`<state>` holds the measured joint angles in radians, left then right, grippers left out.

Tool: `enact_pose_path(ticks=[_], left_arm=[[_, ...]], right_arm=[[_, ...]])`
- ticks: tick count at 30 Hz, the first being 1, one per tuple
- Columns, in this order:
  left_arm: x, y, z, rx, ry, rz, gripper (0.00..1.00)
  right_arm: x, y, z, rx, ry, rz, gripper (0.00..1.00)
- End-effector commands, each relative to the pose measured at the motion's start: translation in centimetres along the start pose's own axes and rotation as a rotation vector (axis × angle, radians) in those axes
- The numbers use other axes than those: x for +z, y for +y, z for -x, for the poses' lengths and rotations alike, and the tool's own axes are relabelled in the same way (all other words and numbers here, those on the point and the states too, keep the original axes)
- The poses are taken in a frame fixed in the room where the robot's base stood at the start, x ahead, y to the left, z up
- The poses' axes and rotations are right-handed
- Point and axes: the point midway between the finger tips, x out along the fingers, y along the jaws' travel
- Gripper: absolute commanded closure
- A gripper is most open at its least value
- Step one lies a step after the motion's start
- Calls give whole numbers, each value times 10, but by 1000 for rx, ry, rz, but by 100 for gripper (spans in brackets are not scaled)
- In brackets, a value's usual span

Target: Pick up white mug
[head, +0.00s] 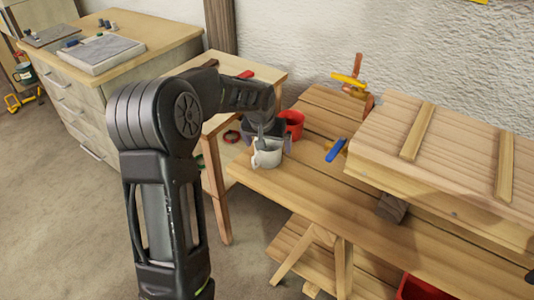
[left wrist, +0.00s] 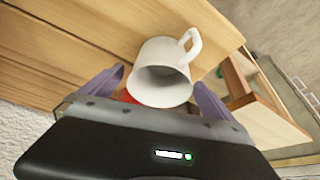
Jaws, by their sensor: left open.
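The white mug (head: 268,157) stands on the wooden workbench near its left end. In the left wrist view the white mug (left wrist: 163,62) shows its open mouth toward the camera and its handle at the upper right. My left gripper (head: 268,138) is above and around the mug. In the left wrist view its two purple-grey fingers (left wrist: 156,92) are spread, one on each side of the mug, with gaps visible. Whether the fingers touch the mug cannot be told. My right gripper is not recognisable in these views.
A red container (head: 293,122) stands just behind the mug. A blue-handled tool (head: 336,150) and an orange clamp (head: 350,82) lie further right on the bench. A large wooden chest (head: 450,150) fills the bench's right. A small side table (head: 255,68) adjoins at left.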

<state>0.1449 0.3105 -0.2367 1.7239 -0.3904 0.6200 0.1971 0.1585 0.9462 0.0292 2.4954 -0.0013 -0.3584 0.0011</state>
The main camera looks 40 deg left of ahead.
Motion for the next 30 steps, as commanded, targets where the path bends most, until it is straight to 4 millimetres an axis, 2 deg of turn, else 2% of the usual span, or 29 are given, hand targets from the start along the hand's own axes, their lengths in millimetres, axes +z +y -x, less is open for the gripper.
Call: enact_pose_path(ticks=[7,30], left_arm=[[0,0,0,0,0,0,0],[0,0,0,0,0,0,63]], right_arm=[[0,0,0,0,0,0,62],[0,0,0,0,0,0,62]])
